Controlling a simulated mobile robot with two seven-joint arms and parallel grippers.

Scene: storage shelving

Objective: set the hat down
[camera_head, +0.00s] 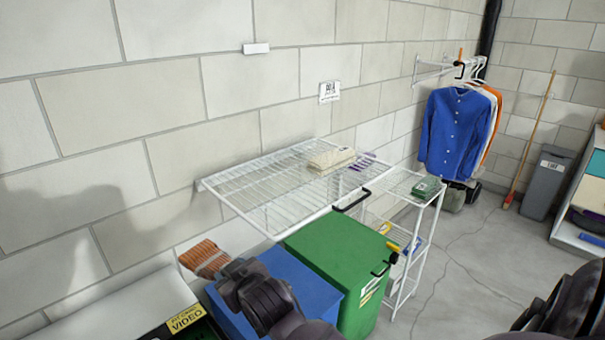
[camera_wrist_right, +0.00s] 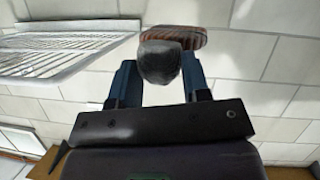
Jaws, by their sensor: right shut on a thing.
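The hat (camera_head: 205,258) shows as an orange-brown striped shape near the wall at the lower left of the head view. My right gripper (camera_head: 235,275) is at its near side, above the blue bin. In the right wrist view the striped hat (camera_wrist_right: 178,37) shows past a dark grey rounded part that sits between the fingers of my right gripper (camera_wrist_right: 160,75). The gripper is shut on this grey part, which looks joined to the hat. The hat is held up, clear of the shelf. My left gripper is not in view.
A white wire shelf (camera_head: 250,190) on the wall holds folded beige cloth (camera_head: 332,159). Its left part is bare. Below are a blue bin (camera_head: 300,283) and a green bin (camera_head: 345,250). A blue shirt (camera_head: 455,130) hangs at right. A grey bin (camera_head: 545,185) stands farther right.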

